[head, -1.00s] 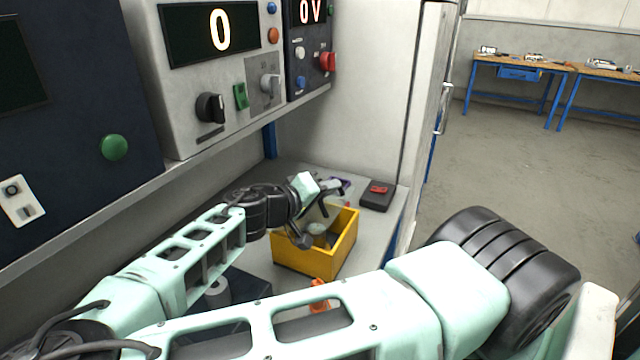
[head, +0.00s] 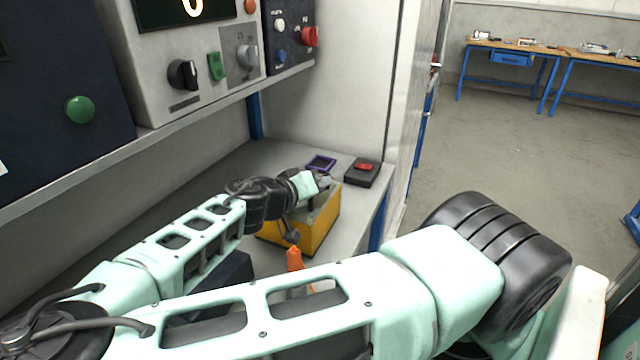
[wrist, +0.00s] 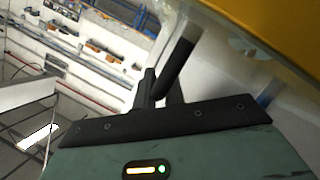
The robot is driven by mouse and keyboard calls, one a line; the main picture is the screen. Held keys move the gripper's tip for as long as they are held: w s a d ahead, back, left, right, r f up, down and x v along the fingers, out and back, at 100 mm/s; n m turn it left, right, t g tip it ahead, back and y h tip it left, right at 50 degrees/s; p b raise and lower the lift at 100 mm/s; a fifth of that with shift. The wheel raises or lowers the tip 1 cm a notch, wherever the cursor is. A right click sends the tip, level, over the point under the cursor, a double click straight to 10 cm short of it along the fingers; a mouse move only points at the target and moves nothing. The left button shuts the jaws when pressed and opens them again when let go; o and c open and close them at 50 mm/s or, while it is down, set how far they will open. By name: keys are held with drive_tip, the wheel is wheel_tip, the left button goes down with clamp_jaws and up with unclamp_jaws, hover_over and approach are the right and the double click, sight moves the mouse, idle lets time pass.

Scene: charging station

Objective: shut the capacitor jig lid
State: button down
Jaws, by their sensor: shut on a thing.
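My gripper (head: 321,183) is at the far end of the yellow box (head: 321,226) in the head view, low over its rim. In the wrist view my gripper (wrist: 165,88) has its dark fingers close together beside a dark rod-like piece, and what they hold is hard to make out. A yellow surface (wrist: 285,25) with a pale translucent edge fills the upper right there. I cannot pick out the capacitor jig or its lid with certainty. A small purple-framed piece (head: 320,163) lies just beyond my gripper. An orange piece (head: 294,259) stands in front of the box, partly hidden by my arm.
A black box with a red button (head: 362,172) sits at the bench's right end. A shelf of instruments with knobs (head: 183,74) overhangs the bench at the back left. A white cabinet wall (head: 325,110) closes off the far side. My arm hides much of the near bench.

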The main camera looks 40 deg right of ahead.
drive_tip(key=shift+f, duration=0.15)
drive_tip(key=c, duration=1.5)
unclamp_jaws()
drive_tip(key=b+v, duration=0.1)
drive_tip(key=v, duration=1.6)
drive_tip(key=shift+s+a+b, duration=0.1)
drive_tip(key=shift+a+b, duration=0.15)
drive_tip(key=shift+b, duration=0.1)
